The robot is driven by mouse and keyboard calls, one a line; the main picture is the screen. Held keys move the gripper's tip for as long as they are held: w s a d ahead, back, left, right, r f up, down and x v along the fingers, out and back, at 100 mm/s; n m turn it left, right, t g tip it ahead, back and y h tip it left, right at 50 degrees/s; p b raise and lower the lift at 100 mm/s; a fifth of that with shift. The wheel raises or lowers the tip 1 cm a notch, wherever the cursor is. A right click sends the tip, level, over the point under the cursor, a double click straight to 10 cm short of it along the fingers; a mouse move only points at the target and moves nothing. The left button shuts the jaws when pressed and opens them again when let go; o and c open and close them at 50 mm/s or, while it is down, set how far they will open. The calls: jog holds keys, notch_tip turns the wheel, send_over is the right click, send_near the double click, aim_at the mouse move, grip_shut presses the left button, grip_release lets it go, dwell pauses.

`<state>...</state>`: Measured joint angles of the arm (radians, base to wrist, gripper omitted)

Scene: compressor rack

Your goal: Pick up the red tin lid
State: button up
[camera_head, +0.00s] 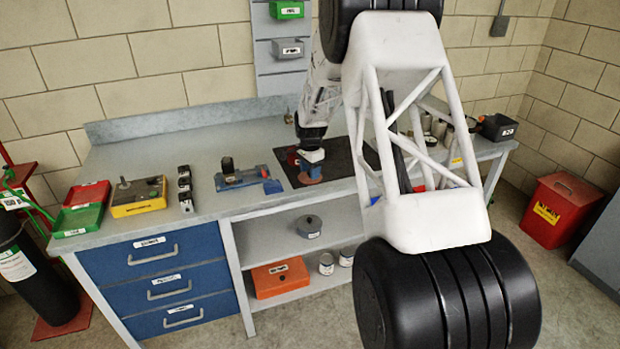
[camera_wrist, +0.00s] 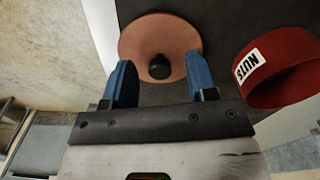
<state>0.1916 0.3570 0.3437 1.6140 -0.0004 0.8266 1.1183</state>
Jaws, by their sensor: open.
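The red tin lid (camera_wrist: 158,32) is an orange-red disc with a black knob (camera_wrist: 160,68), at the top middle of the wrist view. In the head view the lid (camera_head: 305,179) shows partly, at the dark mat's front-left part, under my gripper (camera_head: 311,168). In the wrist view my gripper (camera_wrist: 160,76) is open, with its two blue fingers on either side of the knob. I see no contact with the lid. The red tin labelled NUTS (camera_wrist: 278,82) stands to the right; in the head view it (camera_head: 293,154) is behind my gripper.
The dark mat (camera_head: 347,148) lies on the grey workbench (camera_head: 240,150). A blue vise-like tool (camera_head: 240,180) is close left of the mat. Farther left are a yellow box (camera_head: 138,207) and red and green trays (camera_head: 82,218). My own arm hides part of the bench's right side.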

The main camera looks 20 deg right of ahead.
dwell(0.3)
grip_shut()
jog(key=shift+r, duration=0.1)
jog(key=shift+r, duration=0.7)
notch_tip(320, 180, up, 2)
jog(key=shift+r, duration=0.1)
jog(key=s+a+r, duration=0.1)
jog(key=s+a, duration=0.2)
jog(key=s, duration=1.2)
jog(key=shift+s+r, duration=0.15)
jog(key=shift+s, duration=0.2)
